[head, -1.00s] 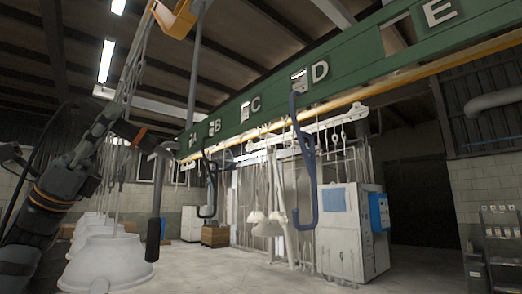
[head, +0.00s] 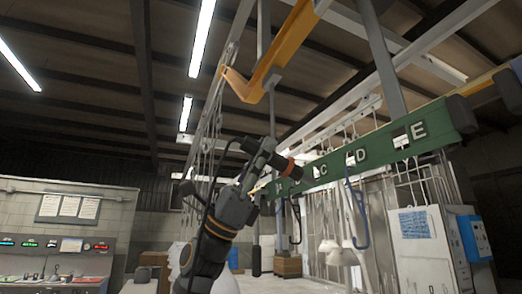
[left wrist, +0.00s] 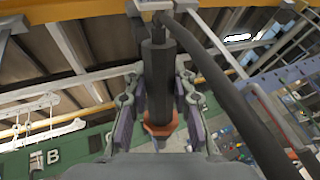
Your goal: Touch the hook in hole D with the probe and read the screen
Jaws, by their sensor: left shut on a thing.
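My left gripper (head: 262,158) is raised in front of the green beam (head: 445,120). It is shut on the probe (head: 288,166), a dark cylinder with an orange ring. In the left wrist view the probe (left wrist: 158,85) sits between the jaws, with a thick dark cable beside it. A blue hook (head: 357,215) hangs from hole D (head: 351,159), to the right of the probe and apart from it. A wall panel at the far left has small lit displays (head: 50,244), too small to read. My right gripper is out of view.
A dark hook (head: 296,212) hangs left of the blue one. An orange bracket (head: 258,82) hangs above my gripper. A dark handle (head: 256,261) hangs beside my arm. White hoods (head: 330,250) and a light cabinet (head: 418,240) stand behind the beam.

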